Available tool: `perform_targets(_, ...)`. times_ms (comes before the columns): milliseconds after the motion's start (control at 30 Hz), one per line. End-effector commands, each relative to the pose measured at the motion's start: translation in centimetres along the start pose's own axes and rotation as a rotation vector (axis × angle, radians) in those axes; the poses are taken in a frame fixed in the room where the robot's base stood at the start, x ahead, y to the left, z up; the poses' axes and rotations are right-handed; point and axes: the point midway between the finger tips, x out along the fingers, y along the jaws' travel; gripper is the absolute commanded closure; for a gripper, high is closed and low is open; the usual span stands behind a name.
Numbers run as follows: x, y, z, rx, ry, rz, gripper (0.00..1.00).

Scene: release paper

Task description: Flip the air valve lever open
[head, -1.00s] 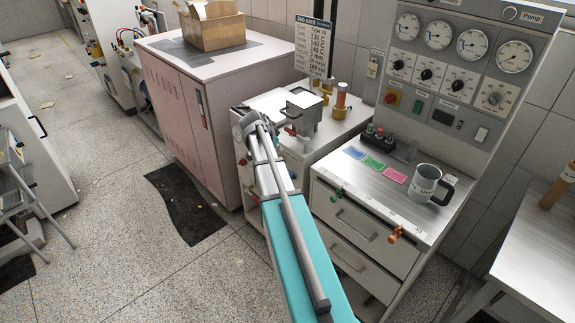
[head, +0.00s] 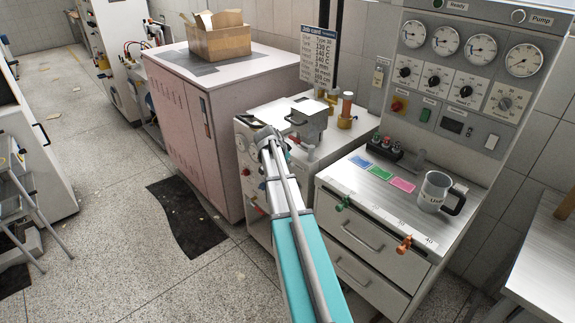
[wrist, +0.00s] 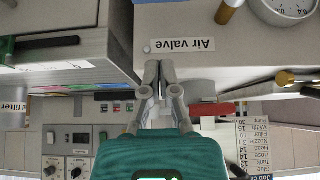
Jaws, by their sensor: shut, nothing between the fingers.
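In the wrist view, which is upside down, my gripper (wrist: 160,66) is shut and empty. Its fingertips are close to the panel edge by the "Air valve" label (wrist: 180,45). A red bar (wrist: 205,110) lies just right of the fingers; I cannot tell whether it is the air valve lever or touches them. In the head view my arm reaches to the small cabinet (head: 275,115), and its wrist (head: 268,140) is at the cabinet's front edge.
The wrist view also shows a brass stub (wrist: 230,12), a gauge (wrist: 285,10) and a green handle (wrist: 8,48). A drawer unit (head: 400,215) with a mug (head: 435,190) is to the right.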

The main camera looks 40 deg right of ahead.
Motion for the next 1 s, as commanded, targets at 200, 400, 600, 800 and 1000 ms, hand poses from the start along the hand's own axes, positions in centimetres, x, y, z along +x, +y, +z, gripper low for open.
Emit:
perform_targets(200,2.4,0.0,0.1,0.001,0.000,0.000,1.00)
perform_targets(400,4.1,0.0,0.3,0.000,0.000,0.001,1.00)
perform_targets(600,5.1,0.1,1.4,0.001,0.000,0.001,1.00)
perform_targets(800,5.9,0.1,2.3,0.001,0.000,0.001,1.00)
perform_targets(1000,6.3,0.1,2.7,0.001,0.000,0.001,1.00)
